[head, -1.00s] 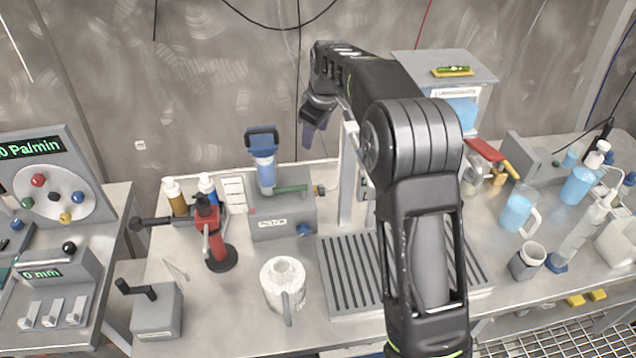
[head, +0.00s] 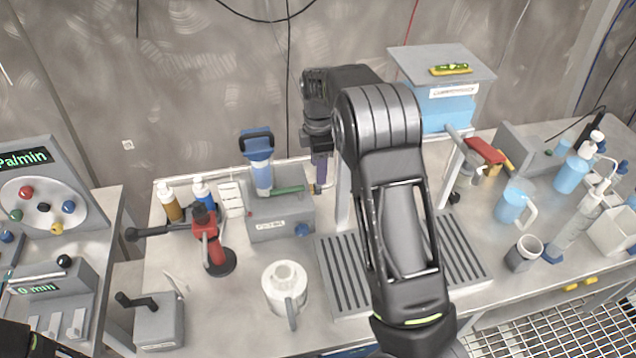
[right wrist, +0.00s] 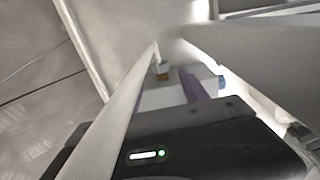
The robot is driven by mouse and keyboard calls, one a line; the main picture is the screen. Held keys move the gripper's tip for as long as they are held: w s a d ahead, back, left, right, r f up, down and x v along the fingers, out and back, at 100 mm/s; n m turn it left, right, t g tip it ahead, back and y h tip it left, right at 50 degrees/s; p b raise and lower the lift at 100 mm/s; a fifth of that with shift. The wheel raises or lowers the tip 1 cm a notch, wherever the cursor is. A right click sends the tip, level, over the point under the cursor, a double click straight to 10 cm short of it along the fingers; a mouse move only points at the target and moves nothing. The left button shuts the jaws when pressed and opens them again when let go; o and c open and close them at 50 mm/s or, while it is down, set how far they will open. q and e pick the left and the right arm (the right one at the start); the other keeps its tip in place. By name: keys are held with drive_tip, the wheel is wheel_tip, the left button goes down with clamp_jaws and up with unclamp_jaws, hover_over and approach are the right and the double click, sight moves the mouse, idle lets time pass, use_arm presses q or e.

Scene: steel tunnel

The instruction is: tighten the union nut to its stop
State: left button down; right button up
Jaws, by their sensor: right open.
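A small brass-coloured fitting, which looks like the union nut (head: 317,189), sits at the right end of a green pipe (head: 288,190) on the grey box (head: 282,228). It also shows small in the right wrist view (right wrist: 162,69). My right gripper (head: 319,178) hangs fingers down beside this fitting, its purple fingers very close to it. The gripper is open, with nothing seen between its fingers. Whether a finger touches the fitting cannot be told. The nut's thread and stop are too small to make out.
A blue-capped filter (head: 260,160) stands left of the pipe. A pale upright post (head: 344,190) is close right of my right gripper. A red hand tool (head: 210,245) and a white jug (head: 285,288) stand in front. A slatted drain (head: 340,275) lies under my right arm.

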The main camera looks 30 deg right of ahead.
sight(317, 189)
drive_tip(key=shift+f+p, duration=0.95)
drive_tip(key=shift+f, duration=2.65)
clamp_jaws()
